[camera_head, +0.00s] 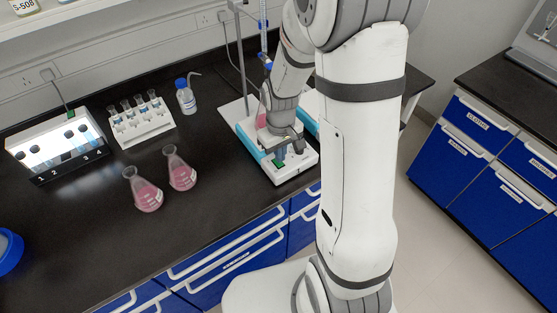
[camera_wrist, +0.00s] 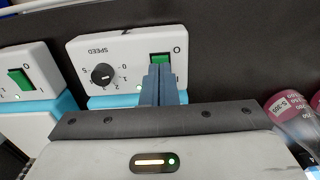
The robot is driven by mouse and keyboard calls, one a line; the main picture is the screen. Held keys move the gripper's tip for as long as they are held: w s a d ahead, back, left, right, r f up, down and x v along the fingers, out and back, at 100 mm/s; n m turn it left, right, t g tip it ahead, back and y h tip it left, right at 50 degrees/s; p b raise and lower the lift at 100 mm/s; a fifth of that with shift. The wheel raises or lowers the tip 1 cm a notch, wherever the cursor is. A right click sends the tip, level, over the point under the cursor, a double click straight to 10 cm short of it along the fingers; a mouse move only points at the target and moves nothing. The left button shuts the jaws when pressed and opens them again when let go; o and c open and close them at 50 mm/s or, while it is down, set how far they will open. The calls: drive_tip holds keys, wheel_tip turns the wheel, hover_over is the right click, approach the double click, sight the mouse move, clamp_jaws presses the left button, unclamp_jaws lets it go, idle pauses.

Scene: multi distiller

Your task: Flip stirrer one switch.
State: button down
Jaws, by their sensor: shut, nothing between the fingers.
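A white and light-blue stirrer (camera_head: 303,163) stands on the bench, under my gripper (camera_head: 283,150). In the wrist view its white front panel (camera_wrist: 125,48) carries a black speed dial (camera_wrist: 103,74) and a green rocker switch (camera_wrist: 161,59) marked O and I; the lettering is upside down. My gripper (camera_wrist: 162,68) is shut and empty. Its fingertips are right at the green switch and cover part of it; I cannot tell if they touch it. Which way the switch is tilted is unclear. No number naming the stirrer is readable.
A second panel with a green switch (camera_wrist: 20,79) is at left in the wrist view. A labelled pink flask (camera_wrist: 290,108) is close on the right. Two pink flasks (camera_head: 148,194) (camera_head: 181,173), a tube rack (camera_head: 143,122) and a wash bottle (camera_head: 186,97) stand left on the bench.

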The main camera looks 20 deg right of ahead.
drive_tip(key=shift+f+b, duration=0.8)
drive_tip(key=shift+f, duration=0.15)
idle(0.4)
drive_tip(key=shift+r, duration=0.15)
drive_tip(key=shift+r+p, duration=2.45)
drive_tip(key=shift+r, duration=0.95)
